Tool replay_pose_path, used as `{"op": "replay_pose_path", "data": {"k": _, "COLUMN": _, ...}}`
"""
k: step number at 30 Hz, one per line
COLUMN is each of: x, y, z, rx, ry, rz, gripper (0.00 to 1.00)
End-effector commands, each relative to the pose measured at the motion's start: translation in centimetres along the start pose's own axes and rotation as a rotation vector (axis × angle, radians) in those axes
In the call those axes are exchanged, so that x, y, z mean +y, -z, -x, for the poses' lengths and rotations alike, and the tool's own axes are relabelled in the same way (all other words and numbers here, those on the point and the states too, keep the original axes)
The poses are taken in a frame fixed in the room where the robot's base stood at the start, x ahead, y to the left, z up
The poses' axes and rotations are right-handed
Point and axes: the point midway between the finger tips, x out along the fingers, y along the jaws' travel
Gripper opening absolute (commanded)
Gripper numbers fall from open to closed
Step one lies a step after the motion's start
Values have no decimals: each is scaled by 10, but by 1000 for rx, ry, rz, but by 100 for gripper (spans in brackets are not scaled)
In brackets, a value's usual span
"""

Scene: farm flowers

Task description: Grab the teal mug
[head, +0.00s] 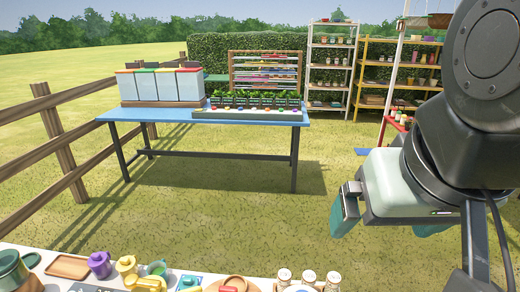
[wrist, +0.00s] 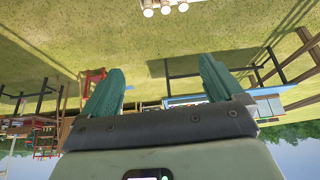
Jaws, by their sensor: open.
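A dark teal-green mug-like vessel (head: 11,271) stands at the far left end of the near table in the head view, cut off by the picture edge. A smaller green cup (head: 157,268) stands further right on that table, behind a yellow item. I cannot tell for sure which one is the teal mug. My gripper (head: 388,226) hangs at the right of the head view, above and well to the right of both. Its teal fingers are apart with nothing between them, as the wrist view (wrist: 160,68) also shows. Neither vessel shows clearly in the wrist view.
The near table holds a wooden tray (head: 69,266), a purple pot (head: 100,265), a yellow pot (head: 126,265) and three white-lidded jars (head: 309,278). A blue table (head: 205,116) with bins and plants stands further off. Grass lies between the tables; a wooden fence (head: 62,140) runs left.

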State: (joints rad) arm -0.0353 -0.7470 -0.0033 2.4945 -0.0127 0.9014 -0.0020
Motion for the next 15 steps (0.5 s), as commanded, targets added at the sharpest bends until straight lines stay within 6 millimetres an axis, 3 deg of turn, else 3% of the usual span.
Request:
{"op": "replay_pose_path", "data": {"k": 10, "x": -2, "y": 4, "z": -2, "rx": -11, "ry": 6, "rz": -7, "gripper": 97}}
{"op": "replay_pose_path", "data": {"k": 15, "x": -22, "y": 31, "z": -18, "rx": -95, "ry": 56, "rz": -62, "gripper": 97}}
